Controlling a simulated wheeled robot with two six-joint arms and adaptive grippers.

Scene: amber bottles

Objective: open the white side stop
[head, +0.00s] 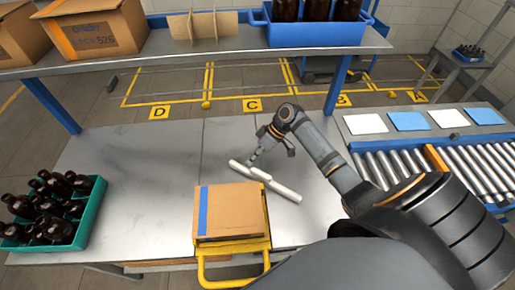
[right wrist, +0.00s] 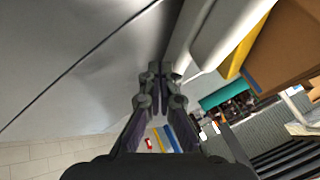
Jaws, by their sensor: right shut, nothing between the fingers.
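The white side stop (head: 282,189) is a pale bar lying slantwise on the grey metal bench, behind and right of a cardboard box (head: 228,208). A second short white piece lies against its middle. My right gripper (head: 251,162) is at the bar's far left end, pointing down, its fingers shut and empty. In the right wrist view the closed fingertips (right wrist: 160,70) are beside the white bar (right wrist: 225,32); I cannot tell whether they touch it. My left gripper is not in view.
The box sits in a yellow frame (head: 233,246) with a handle. A green crate (head: 88,212) of amber bottles stands at left. A roller conveyor (head: 400,165) with an orange bar is at right. A raised shelf (head: 150,50) runs across the back.

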